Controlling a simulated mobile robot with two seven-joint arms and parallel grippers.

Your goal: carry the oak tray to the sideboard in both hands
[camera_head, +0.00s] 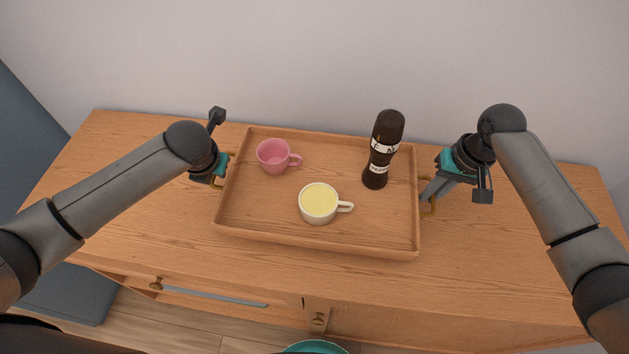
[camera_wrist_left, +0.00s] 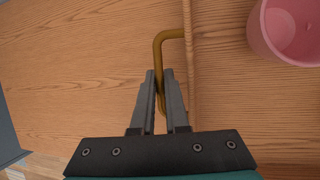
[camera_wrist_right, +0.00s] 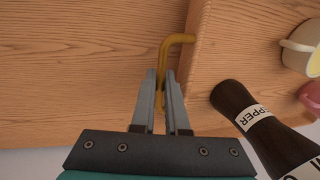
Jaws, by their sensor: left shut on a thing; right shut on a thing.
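The oak tray (camera_head: 270,205) lies over the wooden sideboard top, level; I cannot tell whether its base touches the top. It carries a pink cup (camera_head: 272,156), a cream cup with pale yellow contents (camera_head: 319,202) and a dark pepper mill (camera_head: 382,150), all upright. My left gripper (camera_head: 222,172) is shut on the tray's left brass handle; in the left wrist view the fingers (camera_wrist_left: 161,88) close around the handle (camera_wrist_left: 158,48). My right gripper (camera_head: 426,194) is shut on the right brass handle; the right wrist view shows its fingers (camera_wrist_right: 160,88) on that handle (camera_wrist_right: 164,55).
The sideboard (camera_head: 130,180) has clear top on both sides of the tray and in front. A plain wall (camera_head: 330,55) rises behind it. A teal round thing (camera_head: 316,347) shows at the bottom edge.

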